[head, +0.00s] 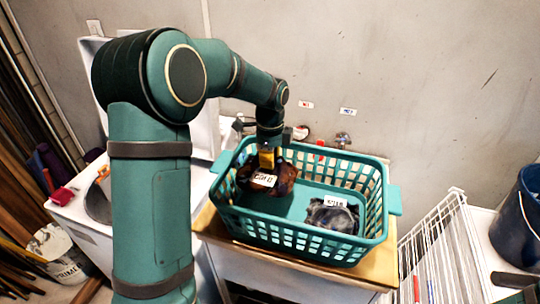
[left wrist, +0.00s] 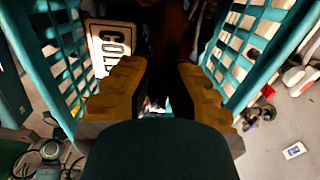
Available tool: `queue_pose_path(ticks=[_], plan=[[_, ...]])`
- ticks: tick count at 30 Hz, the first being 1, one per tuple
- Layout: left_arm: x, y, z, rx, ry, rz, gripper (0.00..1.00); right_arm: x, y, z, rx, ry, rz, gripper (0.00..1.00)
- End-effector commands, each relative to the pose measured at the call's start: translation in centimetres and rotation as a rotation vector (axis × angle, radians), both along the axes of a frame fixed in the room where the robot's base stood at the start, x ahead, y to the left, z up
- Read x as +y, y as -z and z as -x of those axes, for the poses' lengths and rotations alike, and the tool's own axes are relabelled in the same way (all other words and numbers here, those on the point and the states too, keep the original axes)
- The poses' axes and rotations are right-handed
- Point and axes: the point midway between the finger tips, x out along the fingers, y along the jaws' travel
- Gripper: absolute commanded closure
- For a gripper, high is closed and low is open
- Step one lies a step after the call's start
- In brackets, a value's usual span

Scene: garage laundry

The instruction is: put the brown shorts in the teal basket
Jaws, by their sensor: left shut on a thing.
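The teal basket (head: 275,205) stands on a wooden top by the wall. The brown shorts (head: 287,180), dark brown with a white label, are bunched at the left back inside it. My left gripper (head: 267,158) reaches down into the basket and is shut on the shorts. In the left wrist view its yellowish fingers (left wrist: 163,85) stand on either side of dark cloth, with the white label beside the left finger. Whether the shorts rest on the basket floor is hard to tell. My right gripper is out of view.
A dark grey garment (head: 330,216) with a white label lies at the right inside the basket. A white wire rack (head: 440,250) and a dark blue bucket (head: 518,220) stand at the right. A white washer (head: 75,205) is at the left. The basket's middle floor is bare.

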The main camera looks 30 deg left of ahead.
Motion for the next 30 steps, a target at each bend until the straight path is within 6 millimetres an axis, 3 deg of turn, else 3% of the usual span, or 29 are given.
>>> queue_pose_path(ticks=[21, 30], plan=[[0.0, 6.7, 0.0, 0.000, -0.002, 0.000, 1.00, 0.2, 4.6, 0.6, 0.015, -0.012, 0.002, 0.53], [0.0, 8.7, 0.0, 0.001, -0.001, 0.000, 1.00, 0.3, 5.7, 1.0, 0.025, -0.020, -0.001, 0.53]])
